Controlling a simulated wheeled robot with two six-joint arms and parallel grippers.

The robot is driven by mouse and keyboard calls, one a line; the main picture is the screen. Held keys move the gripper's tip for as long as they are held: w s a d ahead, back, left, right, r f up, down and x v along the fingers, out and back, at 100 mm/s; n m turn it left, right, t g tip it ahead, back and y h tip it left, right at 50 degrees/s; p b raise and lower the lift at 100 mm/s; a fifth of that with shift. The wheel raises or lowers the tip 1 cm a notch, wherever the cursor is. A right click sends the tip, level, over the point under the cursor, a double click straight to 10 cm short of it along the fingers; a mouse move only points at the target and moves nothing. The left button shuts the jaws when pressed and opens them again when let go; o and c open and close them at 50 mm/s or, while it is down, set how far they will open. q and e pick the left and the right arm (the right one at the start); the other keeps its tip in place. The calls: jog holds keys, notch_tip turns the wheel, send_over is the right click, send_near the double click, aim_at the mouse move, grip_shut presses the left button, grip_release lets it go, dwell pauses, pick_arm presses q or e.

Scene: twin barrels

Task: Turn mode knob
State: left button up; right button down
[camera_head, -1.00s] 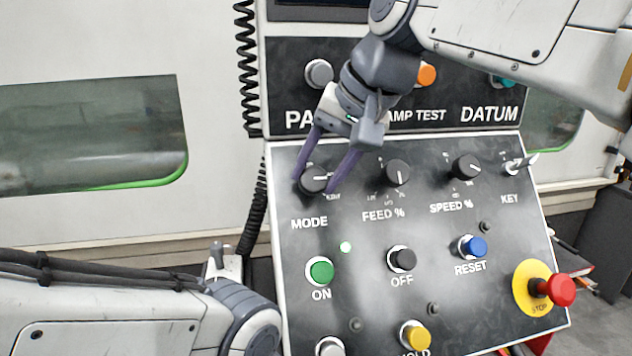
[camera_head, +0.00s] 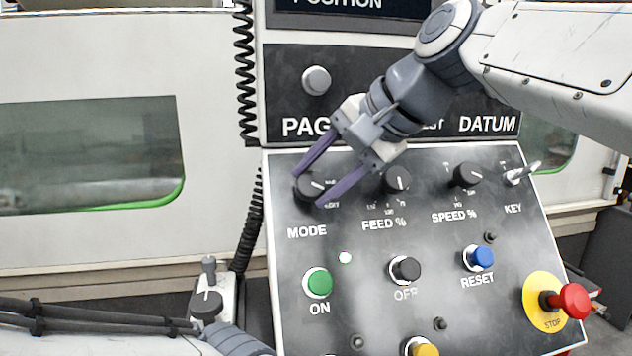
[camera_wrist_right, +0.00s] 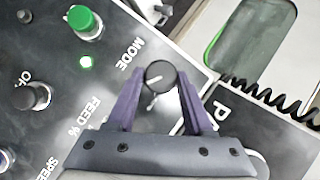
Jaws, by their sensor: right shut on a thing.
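The black mode knob (camera_head: 309,187) is at the upper left of the sloped control panel, above the word MODE. It also shows in the right wrist view (camera_wrist_right: 160,76), between my fingers, with a white pointer line on its face. My right gripper (camera_head: 309,189) reaches down from the upper right, its two purple fingers on either side of the knob and shut on it. In the right wrist view the gripper (camera_wrist_right: 158,88) has one finger on each side of the knob. My left gripper is not in view; only part of my left arm shows at lower left.
Beside the mode knob are the feed knob (camera_head: 397,180), the speed knob (camera_head: 468,175) and a key switch (camera_head: 517,175). Below are a green ON button (camera_head: 318,282), a black OFF button (camera_head: 406,269), a blue RESET button (camera_head: 479,258) and a red stop button (camera_head: 574,301).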

jog(key=shift+c, duration=1.5)
grip_release()
jog(key=shift+d+r, duration=0.1)
jog(key=v, duration=1)
jog(key=shift+b, duration=0.35)
jog(key=shift+r, duration=0.1)
